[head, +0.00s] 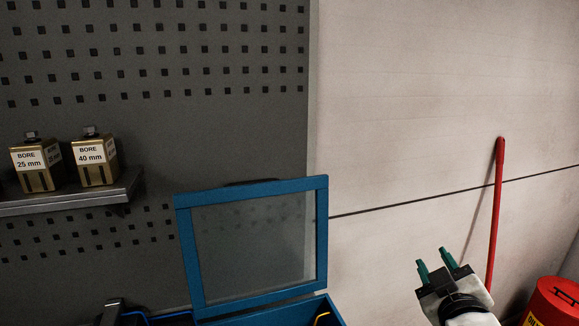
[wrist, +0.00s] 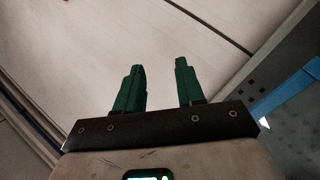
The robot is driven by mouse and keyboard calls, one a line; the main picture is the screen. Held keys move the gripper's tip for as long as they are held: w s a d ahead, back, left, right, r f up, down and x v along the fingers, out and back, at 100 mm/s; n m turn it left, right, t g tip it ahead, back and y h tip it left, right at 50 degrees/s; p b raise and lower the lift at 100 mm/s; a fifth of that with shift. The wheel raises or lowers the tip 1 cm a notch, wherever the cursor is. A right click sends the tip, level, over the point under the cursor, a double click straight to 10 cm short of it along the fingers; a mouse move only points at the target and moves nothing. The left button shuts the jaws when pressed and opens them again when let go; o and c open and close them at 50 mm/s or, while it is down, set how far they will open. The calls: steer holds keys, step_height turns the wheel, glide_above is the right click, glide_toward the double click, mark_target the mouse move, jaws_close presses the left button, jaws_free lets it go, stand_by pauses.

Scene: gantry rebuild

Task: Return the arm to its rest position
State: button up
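My gripper (head: 434,262) is at the lower right of the head view, raised in front of the pale wall. Its two green fingers are apart with nothing between them. In the wrist view my gripper (wrist: 160,80) also shows both green fingers spread and empty, with the pale wall behind them. My gripper touches nothing that I can see. Part of my arm shows below it in the head view.
A blue-framed box lid (head: 323,240) stands open left of my gripper. A shelf (head: 75,198) on the pegboard holds two bore blocks, 25 mm (head: 38,163) and 40 mm (head: 95,160). A red pole (head: 496,215) leans on the wall; a red bin (head: 553,304) stands lower right.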

steer(key=s+f+m+g+y, duration=0.15)
steer(key=s+f+g, duration=0.25)
steer(key=s+f, duration=0.45)
steer(key=s+f+m+g, duration=0.2)
steer(key=s+f+g, duration=0.25)
steer(key=f, duration=0.75)
steer(key=s+f+m+g, duration=0.1)
steer(key=s+f+g, duration=0.1)
steer(key=s, duration=0.6)
steer(key=s+f+m+g+y, duration=0.1)
steer(key=s+f+g, duration=0.2)
steer(key=s+f, duration=0.2)
steer(key=s+f+m+g, duration=0.1)
steer(key=s+f, duration=0.3)
steer(key=s, duration=0.7)
steer(key=shift+s+d+f+g, duration=0.2)
steer(key=shift+d+g, duration=0.1)
steer(key=shift+g, duration=0.45)
